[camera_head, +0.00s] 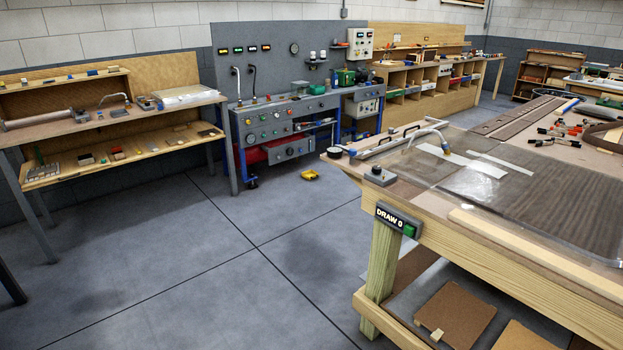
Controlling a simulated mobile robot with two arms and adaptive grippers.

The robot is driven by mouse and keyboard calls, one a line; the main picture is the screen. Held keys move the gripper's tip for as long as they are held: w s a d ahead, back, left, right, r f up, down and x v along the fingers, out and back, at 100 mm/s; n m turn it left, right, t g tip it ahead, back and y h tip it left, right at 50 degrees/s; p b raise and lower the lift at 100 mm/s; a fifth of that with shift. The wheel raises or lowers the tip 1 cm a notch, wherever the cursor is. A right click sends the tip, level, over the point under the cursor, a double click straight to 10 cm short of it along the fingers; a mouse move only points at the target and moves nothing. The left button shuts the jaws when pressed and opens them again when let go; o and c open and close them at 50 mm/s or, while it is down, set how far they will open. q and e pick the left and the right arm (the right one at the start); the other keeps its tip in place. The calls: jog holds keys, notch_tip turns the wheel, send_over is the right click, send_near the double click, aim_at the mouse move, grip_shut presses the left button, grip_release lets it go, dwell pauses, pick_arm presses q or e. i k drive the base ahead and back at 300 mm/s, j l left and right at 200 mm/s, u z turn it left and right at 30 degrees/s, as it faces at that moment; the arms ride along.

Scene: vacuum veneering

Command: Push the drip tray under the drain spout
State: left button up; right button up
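A small yellow tray (310,175), which looks like the drip tray, lies on the grey floor in front of the grey-and-blue control bench (290,110). It sits a little right of the bench's middle, apart from the bench's legs. I cannot make out a drain spout for certain; the area under the bench is dark and small in view. Neither of my grippers is in view.
A wooden veneering table (480,222) with a "DRAW 0" sign (398,219) fills the right foreground. A wooden shelf bench (150,130) stands at the left. The grey floor (190,270) between them is clear up to the tray.

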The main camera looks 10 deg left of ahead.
aim_at(310, 174)
jog(key=i+j+u, duration=0.25)
jog(key=i, duration=0.25)
jog(key=i+u, duration=0.25)
jog(key=i, duration=0.25)
jog(key=i+l+u, duration=0.1)
jog(key=i+u, duration=0.15)
jog(key=i, duration=0.25)
jog(key=i+l+u, duration=0.25)
jog(key=i, duration=0.25)
jog(key=i+l+u, duration=0.25)
jog(key=i, duration=0.25)
jog(key=i+z, duration=0.2)
jog(key=i, duration=0.35)
jog(key=i+j+z, duration=0.15)
jog(key=i, duration=0.35)
jog(key=i+j+z, duration=0.2)
jog(key=i, duration=0.35)
jog(key=i+l+z, duration=0.25)
jog(key=i+z, duration=0.15)
jog(key=i, duration=0.35)
jog(key=i+z, duration=0.45)
jog(key=i, duration=0.3)
jog(key=i+j+z, duration=0.2)
jog(key=i+z, duration=0.2)
jog(key=i, duration=0.35)
